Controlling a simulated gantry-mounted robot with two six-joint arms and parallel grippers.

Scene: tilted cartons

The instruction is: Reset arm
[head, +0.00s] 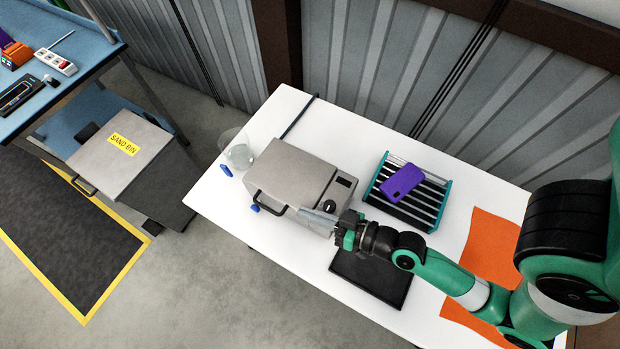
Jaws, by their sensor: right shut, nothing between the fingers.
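My right arm, green and black, reaches in from the right over the white table. My right gripper (322,217) is shut with nothing between its fingers. Its fingertips are at the front right of a grey box-shaped appliance (290,178) with a handle and a black knob. I cannot tell whether the fingertips touch the appliance. My left gripper is not in view.
A purple phone-like object (403,181) lies on a slatted rack (432,209) at the back. A black mat (371,279) lies below my right gripper, and a clear container (238,155) stands left of the appliance. Orange sheets (489,247) lie at the right.

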